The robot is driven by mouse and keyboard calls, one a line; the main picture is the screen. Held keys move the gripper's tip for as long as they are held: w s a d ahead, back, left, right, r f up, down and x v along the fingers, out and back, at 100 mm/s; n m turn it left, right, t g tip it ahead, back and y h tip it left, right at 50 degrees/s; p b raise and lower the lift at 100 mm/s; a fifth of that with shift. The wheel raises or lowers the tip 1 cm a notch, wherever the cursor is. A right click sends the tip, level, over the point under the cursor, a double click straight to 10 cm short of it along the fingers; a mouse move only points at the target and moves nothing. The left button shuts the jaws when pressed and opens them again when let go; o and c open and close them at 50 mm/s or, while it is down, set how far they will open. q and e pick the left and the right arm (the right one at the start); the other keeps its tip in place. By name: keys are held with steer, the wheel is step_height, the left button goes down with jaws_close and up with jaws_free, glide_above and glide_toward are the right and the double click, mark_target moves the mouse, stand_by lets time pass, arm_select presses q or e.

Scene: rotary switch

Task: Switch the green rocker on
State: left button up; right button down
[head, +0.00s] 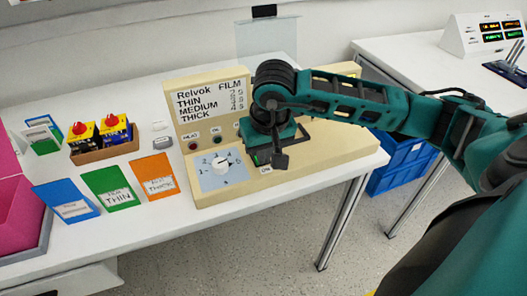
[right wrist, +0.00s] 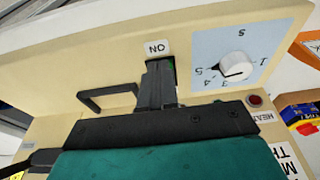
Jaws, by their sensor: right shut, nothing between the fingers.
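The beige control box (head: 325,152) stands on the white table. Its ON label (head: 266,170) also shows in the right wrist view (right wrist: 158,47). The green rocker (head: 263,157) is mostly hidden by my right gripper (head: 280,162); only a bit of green shows beside the fingers. My right gripper, also in the right wrist view (right wrist: 159,68), is shut and empty, its fingertips at the rocker just beside the ON label. I cannot tell whether they touch it or which way the rocker is tilted. My left gripper is not in view.
A white rotary knob (head: 220,164) on a light blue dial plate sits left of the rocker. A black handle (right wrist: 105,98) is on the rocker's other side. Orange, green and blue cards (head: 155,177) lie left of the box. A blue crate (head: 400,160) stands below.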

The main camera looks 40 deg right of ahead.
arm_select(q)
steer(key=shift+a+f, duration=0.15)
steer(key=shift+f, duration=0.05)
arm_select(e)
steer(key=shift+w+d+r, duration=0.15)
steer(key=shift+w+r, duration=0.25)
steer(key=shift+w, duration=0.3)
steer(key=shift+r, duration=0.3)
steer(key=p+v, duration=0.2)
steer(key=v, duration=0.1)
steer(key=shift+w+d+r, duration=0.1)
steer(key=shift+w+d, duration=0.05)
steer(key=shift+w, duration=0.05)
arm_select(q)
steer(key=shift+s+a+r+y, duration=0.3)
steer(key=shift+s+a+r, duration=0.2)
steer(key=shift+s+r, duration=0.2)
arm_select(e)
steer(key=s+a+r, duration=0.1)
steer(key=s+r, duration=0.4)
steer(key=r, duration=0.4)
steer(key=shift+a, duration=0.15)
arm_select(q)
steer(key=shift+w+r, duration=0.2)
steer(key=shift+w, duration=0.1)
arm_select(e)
steer(key=shift+a, duration=0.1)
